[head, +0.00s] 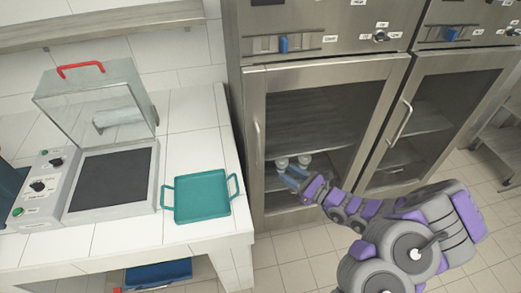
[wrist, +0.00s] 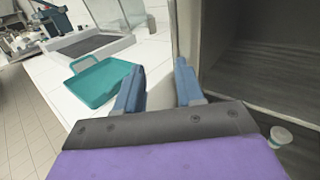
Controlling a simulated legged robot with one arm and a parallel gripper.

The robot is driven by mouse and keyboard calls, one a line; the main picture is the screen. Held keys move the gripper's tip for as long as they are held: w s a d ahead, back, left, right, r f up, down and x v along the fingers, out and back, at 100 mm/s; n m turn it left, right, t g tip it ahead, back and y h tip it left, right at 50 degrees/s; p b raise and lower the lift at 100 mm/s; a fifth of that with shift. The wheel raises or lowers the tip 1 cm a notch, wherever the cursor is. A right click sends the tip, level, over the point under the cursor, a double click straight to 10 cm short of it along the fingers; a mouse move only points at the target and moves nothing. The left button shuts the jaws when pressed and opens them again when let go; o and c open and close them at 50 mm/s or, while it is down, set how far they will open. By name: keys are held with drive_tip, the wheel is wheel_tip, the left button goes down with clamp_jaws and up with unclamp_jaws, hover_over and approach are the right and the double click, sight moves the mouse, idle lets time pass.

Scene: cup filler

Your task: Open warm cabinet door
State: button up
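The left steel cabinet door (head: 325,73) has a glass pane and looks shut. Its upright handle (head: 256,140) is on the left side. In the wrist view the handle (wrist: 177,38) shows just beyond the right fingertip; I cannot tell whether they touch. My gripper (head: 286,176) is in front of the lower part of this door, to the right of and below the handle. In the wrist view my gripper (wrist: 158,70) has its two blue fingers apart with nothing held between them. The cabinet labels are too small to read.
A second glass door (head: 430,110) with its own handle (head: 401,122) stands to the right. A white tiled counter (head: 185,150) at left holds a teal tray (head: 202,196) and a glass-lidded appliance (head: 110,178). Two small cups (head: 304,160) show behind the gripper. Tiled floor lies in front.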

sight(260, 153)
drive_tip(key=shift+m+t+h, duration=0.5)
drive_tip(key=shift+m, duration=0.2)
drive_tip(key=b+x, duration=0.1)
drive_tip(key=x, duration=0.4)
drive_tip(key=w+f+b+x, duration=0.1)
drive_tip(key=x, duration=0.5)
drive_tip(key=d+f+b+x, duration=0.1)
drive_tip(key=x, duration=0.4)
drive_tip(key=shift+w+a+f, duration=0.15)
drive_tip(key=shift+w+a, duration=0.05)
drive_tip(key=shift+w, duration=0.15)
drive_tip(key=shift+c, duration=0.2)
clamp_jaws()
